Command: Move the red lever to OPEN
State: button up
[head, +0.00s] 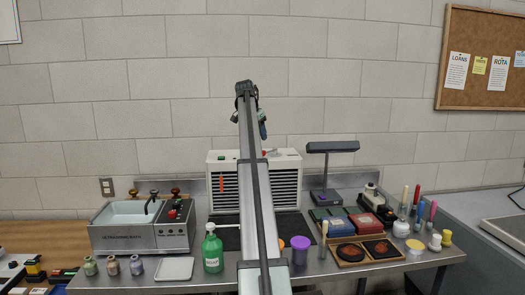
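A thin upright orange-red piece (222,184) shows on the front left of a white slatted unit (285,185) at the back of the steel bench. It may be the red lever; no OPEN mark can be read at this size. A small red part (264,152) also shows on top of the unit, beside my arm. My arm rises through the middle of the view and covers part of the unit.
A green pump bottle (212,250), a purple pot (300,250), small jars (113,265) and a pale tray (174,269) stand along the front. A dark lamp (327,175), coloured boxes (365,222) and upright tools (418,208) fill the right. Little bench is free.

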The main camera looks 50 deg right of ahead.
jog(key=x, duration=0.8)
jog(key=shift+d+f, duration=0.1)
jog(key=shift+f, duration=0.05)
jog(key=shift+c, duration=0.3)
grip_shut()
